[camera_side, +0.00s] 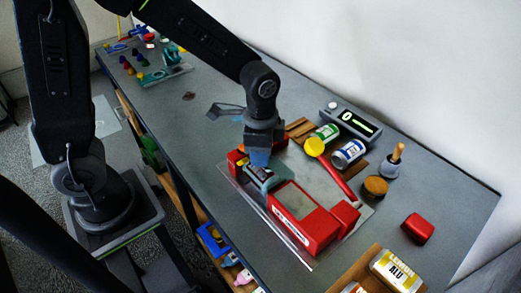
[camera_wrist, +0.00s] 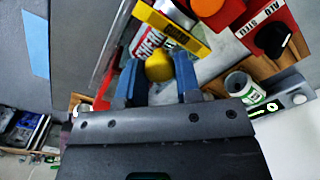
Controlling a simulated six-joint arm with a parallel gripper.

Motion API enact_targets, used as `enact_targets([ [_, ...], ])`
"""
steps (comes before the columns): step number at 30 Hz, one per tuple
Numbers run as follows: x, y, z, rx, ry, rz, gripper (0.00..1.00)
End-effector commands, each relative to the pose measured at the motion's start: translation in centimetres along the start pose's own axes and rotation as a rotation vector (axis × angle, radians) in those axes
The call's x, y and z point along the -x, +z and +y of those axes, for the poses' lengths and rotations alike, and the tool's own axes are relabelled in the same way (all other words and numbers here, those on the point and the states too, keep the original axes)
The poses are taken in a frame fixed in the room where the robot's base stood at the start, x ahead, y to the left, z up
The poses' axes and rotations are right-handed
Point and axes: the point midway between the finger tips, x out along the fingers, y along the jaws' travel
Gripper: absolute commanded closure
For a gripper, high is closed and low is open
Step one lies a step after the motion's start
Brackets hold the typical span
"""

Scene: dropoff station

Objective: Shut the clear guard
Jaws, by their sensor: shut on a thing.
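The red machine (camera_side: 304,222) stands on a pale plate on the bench. My gripper (camera_side: 259,158), with blue fingertips, is down at its far left part. In the wrist view my gripper (camera_wrist: 158,82) has its two blue fingers closed on either side of a yellow knob (camera_wrist: 158,67). A yellow edge strip (camera_wrist: 172,22) lies just beyond the knob and seems to belong to the clear guard. A greyish see-through piece (camera_side: 276,180) beside my fingers looks like the guard. My gripper hides part of it, and its exact angle is hard to tell.
Behind stand a green-labelled can (camera_side: 328,132), a blue-labelled can (camera_side: 348,153) and a display unit (camera_side: 352,119). A red block (camera_side: 417,228) lies right. The bench's left middle is mostly clear.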

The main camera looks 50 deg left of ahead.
Motion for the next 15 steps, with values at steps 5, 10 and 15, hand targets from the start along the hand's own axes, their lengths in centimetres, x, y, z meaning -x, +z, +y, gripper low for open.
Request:
enact_targets([
  [5,0.1,0.3,-0.3,0.003,0.0,0.001,1.0],
  [10,0.1,1.1,-1.1,0.001,-0.001,0.0,1.0],
  [15,0.1,1.1,-1.2,0.0,-0.004,-0.001,1.0],
])
